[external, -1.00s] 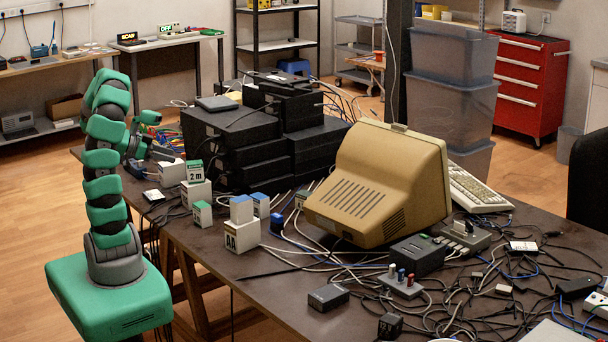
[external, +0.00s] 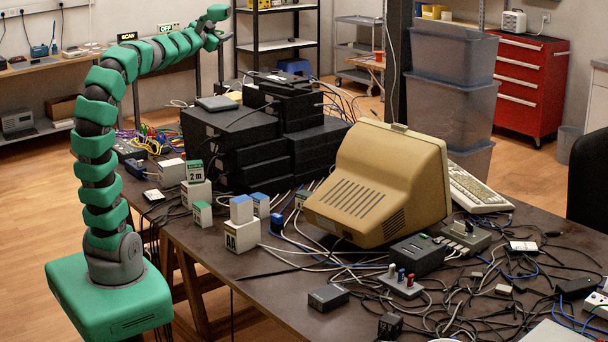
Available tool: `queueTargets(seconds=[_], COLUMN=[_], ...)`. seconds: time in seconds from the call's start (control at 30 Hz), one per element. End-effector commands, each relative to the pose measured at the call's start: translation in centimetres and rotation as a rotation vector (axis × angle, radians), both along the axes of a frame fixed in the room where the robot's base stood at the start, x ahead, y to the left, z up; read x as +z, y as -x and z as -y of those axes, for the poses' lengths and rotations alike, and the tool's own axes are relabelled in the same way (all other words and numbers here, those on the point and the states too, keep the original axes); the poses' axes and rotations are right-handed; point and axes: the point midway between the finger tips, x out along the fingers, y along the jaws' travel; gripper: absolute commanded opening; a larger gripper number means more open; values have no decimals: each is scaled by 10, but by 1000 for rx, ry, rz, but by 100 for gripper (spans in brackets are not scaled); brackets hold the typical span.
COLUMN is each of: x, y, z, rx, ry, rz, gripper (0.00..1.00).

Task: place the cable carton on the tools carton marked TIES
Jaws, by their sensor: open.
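Several small white cartons stand on the dark table left of the beige monitor. A carton with a green top marked 2 m (external: 194,171), perhaps the cable carton, stands on a wider white carton (external: 196,194). A blue-topped carton (external: 241,209) stands on a larger white carton (external: 242,237) with a dark label. A green-topped carton (external: 202,214) and a blue-topped one (external: 261,205) stand alone. I cannot read TIES on any of them. My gripper (external: 226,37) is open and seemingly empty, high above the black boxes and well apart from the cartons.
Stacked black boxes (external: 240,150) fill the table behind the cartons. The beige monitor (external: 380,185) stands to their right. Loose cables and small devices (external: 418,252) crowd the front right. A strip of bare table (external: 205,240) shows at the near left edge.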

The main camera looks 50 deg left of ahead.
Motion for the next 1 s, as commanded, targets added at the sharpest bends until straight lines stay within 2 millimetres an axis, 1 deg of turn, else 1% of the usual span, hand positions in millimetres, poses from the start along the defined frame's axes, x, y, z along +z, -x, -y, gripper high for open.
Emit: queueTargets(seconds=[0.03,0.1,0.17,0.23,0.27,0.3,0.5,0.6,0.73,0.8,1.0], x=[17,31,38,45,48,50,48,48,46,46,45], y=[3,9,15,24,28,33,60,72,80,82,81], z=[20,40,60,85,97,113,191,219,236,239,238], rx=[-5,-3,-12,-37,-52,-76,-223,-285,-325,-332,-330], ry=[40,113,181,263,302,350,550,605,637,641,641], rz=[26,39,39,30,21,8,-110,-159,-198,-203,-203], gripper=[58,58,58,58,58,58,58,58,58,58,58])
